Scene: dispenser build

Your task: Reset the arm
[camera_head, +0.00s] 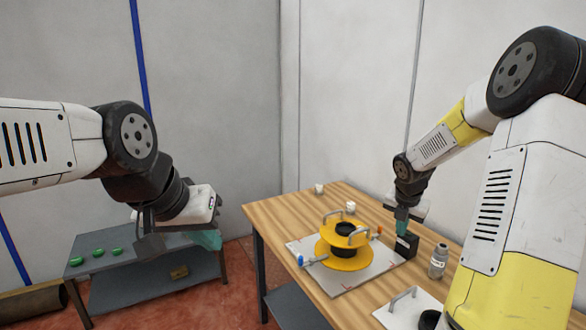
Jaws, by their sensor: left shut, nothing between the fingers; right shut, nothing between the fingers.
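My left gripper (208,240) has teal fingers and hangs shut and empty in front of the grey side table at the left. My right gripper (402,224) points down over the wooden table, just above a black block-shaped item (406,246). Its teal fingertips are shut; I cannot tell whether they touch the block. Left of it, a yellow dispenser part (346,261) with a black centre and grey handles sits on a white plate (318,278). The plate lies on the wooden table.
A grey bottle (438,261) stands right of the black block. A second white plate with a handle (403,303) lies in front. Small white items (350,207) stand at the back of the wooden table (284,213). Green pieces (97,253) lie on the grey table (132,265).

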